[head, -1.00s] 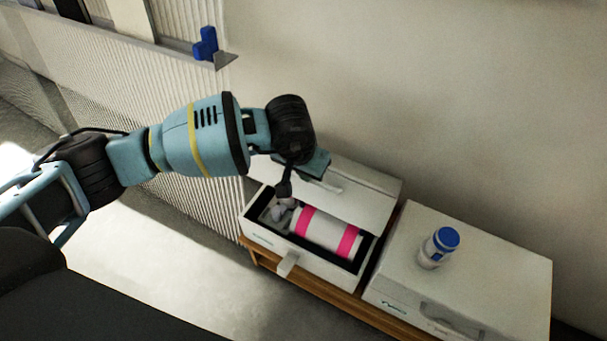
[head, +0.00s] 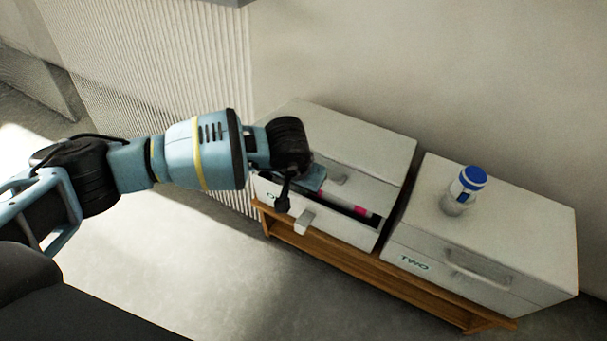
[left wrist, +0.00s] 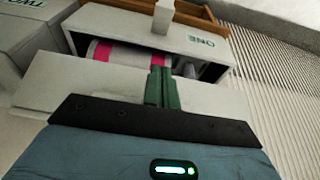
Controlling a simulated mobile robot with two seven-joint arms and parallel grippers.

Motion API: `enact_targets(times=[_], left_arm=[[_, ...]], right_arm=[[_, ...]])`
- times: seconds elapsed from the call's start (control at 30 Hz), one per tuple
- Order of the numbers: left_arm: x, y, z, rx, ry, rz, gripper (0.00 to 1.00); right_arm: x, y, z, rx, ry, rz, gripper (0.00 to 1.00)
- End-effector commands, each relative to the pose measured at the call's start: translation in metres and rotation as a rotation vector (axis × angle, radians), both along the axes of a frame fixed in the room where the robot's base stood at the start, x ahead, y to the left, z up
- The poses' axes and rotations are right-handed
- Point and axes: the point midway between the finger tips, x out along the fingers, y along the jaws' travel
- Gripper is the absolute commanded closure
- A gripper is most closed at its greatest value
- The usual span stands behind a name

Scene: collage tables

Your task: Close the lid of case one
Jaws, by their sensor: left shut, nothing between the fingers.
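Case one (head: 338,227) is a white box at the left in the head view. Its lid (head: 345,140) is tilted down over the box, with a dark gap left along the front. Through the gap a pink and white cylinder (head: 352,209) shows inside; it is also in the left wrist view (left wrist: 125,56). The "ONE" label (left wrist: 202,42) is on the case front. My left gripper (left wrist: 162,85) has its green fingers shut and empty, at the lid's front edge (left wrist: 215,100). Whether they touch the lid is unclear. My right gripper is in neither view.
Case two (head: 500,215) stands closed to the right, with a blue-capped white bottle (head: 465,190) on top. Both cases sit on a low wooden bench (head: 320,252) against the wall. The floor in front is clear.

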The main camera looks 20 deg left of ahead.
Motion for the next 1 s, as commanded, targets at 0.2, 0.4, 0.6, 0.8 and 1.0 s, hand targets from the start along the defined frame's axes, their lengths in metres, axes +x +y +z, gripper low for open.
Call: enact_targets(times=[0.2,0.4,0.6,0.8,1.0], left_arm=[[-0.007,0.001,-0.033,-0.001,0.001,0.000,1.00],[-0.010,0.002,-0.042,0.000,0.000,-0.001,1.00],[-0.010,0.002,-0.042,0.000,-0.001,-0.001,1.00],[-0.010,0.002,-0.042,0.000,-0.001,-0.001,1.00],[-0.010,0.002,-0.042,0.000,-0.001,-0.001,1.00]], right_arm=[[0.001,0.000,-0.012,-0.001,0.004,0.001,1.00],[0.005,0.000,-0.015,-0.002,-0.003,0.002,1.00],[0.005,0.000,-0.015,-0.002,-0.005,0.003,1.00],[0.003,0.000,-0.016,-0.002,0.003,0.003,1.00],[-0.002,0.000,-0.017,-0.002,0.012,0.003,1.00]])
